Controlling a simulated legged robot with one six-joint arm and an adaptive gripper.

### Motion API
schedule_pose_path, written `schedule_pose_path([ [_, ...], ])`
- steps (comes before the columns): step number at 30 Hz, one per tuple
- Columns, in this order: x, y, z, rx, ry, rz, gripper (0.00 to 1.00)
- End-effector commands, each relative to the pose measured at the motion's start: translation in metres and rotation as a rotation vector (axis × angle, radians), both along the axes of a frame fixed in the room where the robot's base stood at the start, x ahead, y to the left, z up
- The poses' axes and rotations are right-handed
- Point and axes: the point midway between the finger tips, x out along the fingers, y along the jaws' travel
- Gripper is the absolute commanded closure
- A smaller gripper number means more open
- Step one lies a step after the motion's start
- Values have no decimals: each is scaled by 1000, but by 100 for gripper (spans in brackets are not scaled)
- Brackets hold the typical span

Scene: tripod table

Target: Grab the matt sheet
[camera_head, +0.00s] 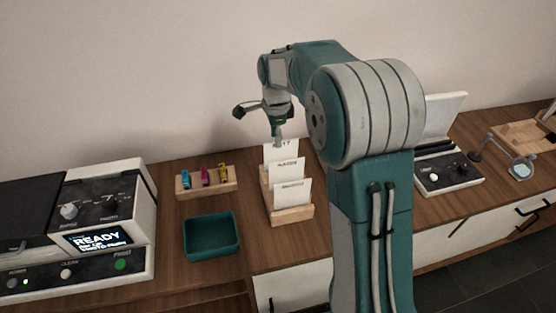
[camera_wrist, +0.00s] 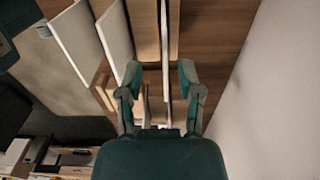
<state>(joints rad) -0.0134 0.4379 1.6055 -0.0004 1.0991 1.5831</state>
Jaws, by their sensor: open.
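Three white sheets stand upright one behind another in a wooden rack (camera_head: 293,215): a front sheet (camera_head: 292,194), a middle sheet (camera_head: 286,171) and a back sheet (camera_head: 280,155). Each has small dark print near its top, too small to read, so I cannot tell which is the matt one. My gripper (camera_head: 278,138) points down at the top of the back sheet and hides part of its print. In the wrist view my gripper (camera_wrist: 161,76) is open, with a thin white sheet edge (camera_wrist: 164,45) between its fingertips. The other two sheets lie to the left there.
A teal tray (camera_head: 212,258) and a wooden holder with small coloured items (camera_head: 206,187) stand left of the rack. A machine with a READY screen (camera_head: 98,240) is at far left. A device with a raised lid (camera_head: 447,178) is on the right. The wall is close behind.

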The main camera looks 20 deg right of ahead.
Motion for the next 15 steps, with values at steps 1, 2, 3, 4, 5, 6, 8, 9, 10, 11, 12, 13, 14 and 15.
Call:
schedule_pose_path([
  [1, 0, -2, -6, 1, 1, -2, 53],
  [2, 0, -3, -8, 2, 1, -2, 53],
  [3, 0, -4, -11, 3, 1, -3, 53],
  [4, 0, -5, -12, 4, 0, -3, 53],
  [5, 0, -6, -15, 4, 0, -3, 53],
  [6, 1, -6, -19, 4, 1, -3, 53],
  [8, 2, -6, -28, 3, 3, -3, 53],
  [9, 4, -6, -35, 2, 2, -3, 53],
  [10, 5, -5, -39, 2, 3, -3, 53],
  [11, 6, -5, -44, 1, 3, -2, 53],
  [12, 6, -4, -50, 0, 2, -2, 53],
  [13, 6, -4, -54, 0, 2, -1, 53],
  [14, 5, -4, -57, 0, 1, -1, 53],
  [15, 6, -3, -60, -1, 0, -1, 53],
])
